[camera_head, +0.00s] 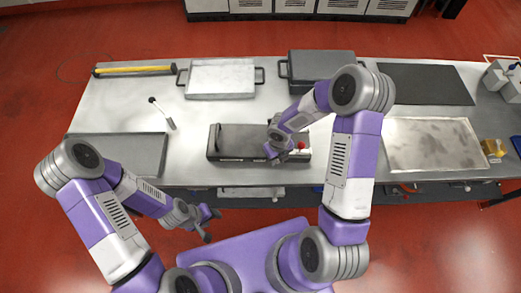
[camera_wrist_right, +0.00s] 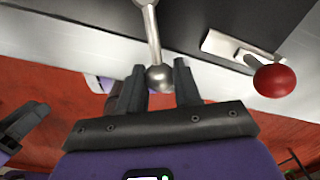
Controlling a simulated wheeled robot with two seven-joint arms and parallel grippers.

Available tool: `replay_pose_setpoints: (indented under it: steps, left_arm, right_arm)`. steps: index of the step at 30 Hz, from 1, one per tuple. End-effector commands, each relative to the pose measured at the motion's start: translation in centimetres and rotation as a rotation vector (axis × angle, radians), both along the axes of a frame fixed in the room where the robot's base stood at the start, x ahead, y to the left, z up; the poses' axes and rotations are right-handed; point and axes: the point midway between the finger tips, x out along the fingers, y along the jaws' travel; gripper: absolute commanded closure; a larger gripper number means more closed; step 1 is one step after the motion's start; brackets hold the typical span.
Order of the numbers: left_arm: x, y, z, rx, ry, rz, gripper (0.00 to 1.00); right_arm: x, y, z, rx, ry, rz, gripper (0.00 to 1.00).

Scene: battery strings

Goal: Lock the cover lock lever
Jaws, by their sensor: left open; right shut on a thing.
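A dark grey covered unit (camera_head: 240,140) lies on the workbench in the head view. My right gripper (camera_head: 274,155) is at its front right part. In the right wrist view, a metal lever with a ball end (camera_wrist_right: 160,78) reaches down from the unit. My right gripper (camera_wrist_right: 160,70) has its two fingers on either side of this ball and is shut on it. A second lever with a red knob (camera_wrist_right: 274,80) sits to the right on a light plate; the red knob (camera_head: 301,146) also shows in the head view. My left gripper (camera_head: 208,222) is open and empty, in front of the bench.
The workbench (camera_head: 190,130) holds a light tray with handles (camera_head: 221,79), a dark lidded box (camera_head: 320,64), a yellow bar (camera_head: 135,70), a small black-tipped rod (camera_head: 162,112), a grey panel (camera_head: 120,150) at left and a metal sheet (camera_head: 432,145) at right.

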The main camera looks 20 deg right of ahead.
Motion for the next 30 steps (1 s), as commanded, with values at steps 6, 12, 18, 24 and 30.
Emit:
replay_pose_setpoints:
  steps: [6,12,18,24,30]
  left_arm:
    - [0.0,0.0,0.6,0.0,0.0,0.0,0.51]
    - [0.0,0.0,0.5,0.0,0.0,0.0,0.51]
    - [0.0,0.0,0.7,0.0,0.0,0.0,0.51]
    - [0.0,0.0,1.5,0.0,0.0,0.0,0.51]
    - [0.0,0.0,2.2,0.0,0.0,0.0,0.51]
  right_arm:
    - [0.1,-0.4,0.1,-0.001,0.0,0.04,0.99]
    - [0.1,-0.4,0.0,-0.001,-0.001,0.044,0.99]
    - [0.1,-0.4,0.0,-0.001,0.0,0.05,0.99]
    - [0.2,-0.8,0.1,0.0,0.0,0.096,0.99]
    - [0.3,-1.1,0.1,0.0,0.0,0.147,0.99]
